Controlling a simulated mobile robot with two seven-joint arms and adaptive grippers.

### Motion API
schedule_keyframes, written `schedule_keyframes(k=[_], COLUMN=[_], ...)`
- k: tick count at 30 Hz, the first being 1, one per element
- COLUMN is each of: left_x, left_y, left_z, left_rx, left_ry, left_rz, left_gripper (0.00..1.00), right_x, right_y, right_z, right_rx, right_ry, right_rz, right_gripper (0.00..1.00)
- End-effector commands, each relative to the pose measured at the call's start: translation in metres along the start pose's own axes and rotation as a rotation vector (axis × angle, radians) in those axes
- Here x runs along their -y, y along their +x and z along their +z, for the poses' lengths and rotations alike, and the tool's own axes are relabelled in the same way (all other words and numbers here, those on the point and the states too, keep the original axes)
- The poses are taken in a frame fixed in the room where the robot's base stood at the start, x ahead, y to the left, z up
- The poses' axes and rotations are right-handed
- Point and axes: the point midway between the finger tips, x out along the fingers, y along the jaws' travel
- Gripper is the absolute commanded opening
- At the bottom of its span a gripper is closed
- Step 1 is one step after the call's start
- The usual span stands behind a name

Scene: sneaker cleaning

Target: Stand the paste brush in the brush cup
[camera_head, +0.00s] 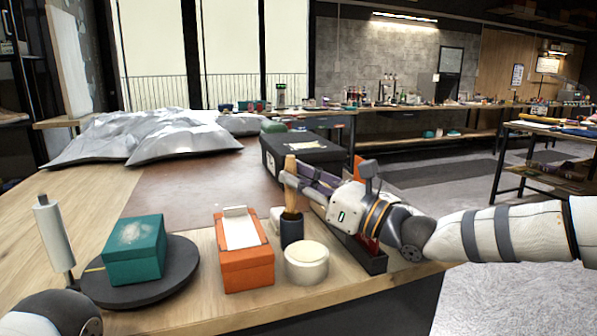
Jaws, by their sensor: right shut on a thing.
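The paste brush (290,202) is upright, with its tan wooden end showing above and below the fingers of my right gripper (289,180). That gripper reaches in from the right and is shut on the brush. The dark brush cup (292,232) stands on the table directly below. The brush's lower part meets the cup's mouth in the picture; whether its end is inside is hard to tell. Part of my left arm shows at the lower left corner, but its gripper is out of view.
An orange box (246,268) stands left of the cup and a round cream tin (306,264) in front of it. A dark tray (366,258) lies to the right. A teal box (134,252) sits on a dark round turntable (180,284). A black box (312,160) is behind.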

Motion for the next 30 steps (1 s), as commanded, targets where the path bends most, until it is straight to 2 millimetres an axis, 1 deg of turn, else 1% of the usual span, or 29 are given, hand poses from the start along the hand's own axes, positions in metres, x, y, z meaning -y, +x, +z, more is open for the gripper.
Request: schedule_keyframes(k=[7, 8, 9, 10, 18, 20, 23, 27, 30], left_x=[0.000, 0.000, 0.000, 0.000, 0.000, 0.000, 0.000, 0.000, 0.000], left_y=[0.000, 0.000, 0.000, 0.000, 0.000, 0.000, 0.000, 0.000, 0.000], left_z=[0.000, 0.000, 0.000, 0.000, 0.000, 0.000, 0.000, 0.000, 0.000], left_rx=[0.000, 0.000, 0.000, 0.000, 0.000, -0.001, -0.001, 0.000, 0.000], left_ry=[0.000, 0.000, 0.000, 0.000, 0.000, 0.000, 0.000, 0.000, 0.000], left_rz=[0.000, 0.000, 0.000, 0.000, 0.000, 0.000, 0.000, 0.000, 0.000], left_gripper=[0.40, 0.40, 0.40, 0.40, 0.40, 0.40, 0.40, 0.40, 0.40], right_x=[0.000, 0.000, 0.000, 0.000, 0.000, 0.000, 0.001, 0.002, 0.001], right_y=[0.000, 0.000, 0.000, 0.000, 0.000, -0.004, -0.021, -0.060, -0.086], right_z=[0.000, 0.000, 0.000, 0.000, 0.000, 0.000, 0.000, 0.000, 0.000], right_rx=[0.001, 0.001, 0.001, 0.001, 0.000, 0.000, 0.000, 0.000, 0.000], right_ry=[-0.001, -0.001, -0.001, -0.001, -0.001, -0.001, 0.000, 0.001, 0.000], right_rz=[0.000, 0.000, 0.000, 0.000, 0.000, -0.001, -0.002, -0.005, -0.003], right_gripper=[0.00, 0.25, 0.34, 0.41, 0.42, 0.42, 0.42, 0.42, 0.42])
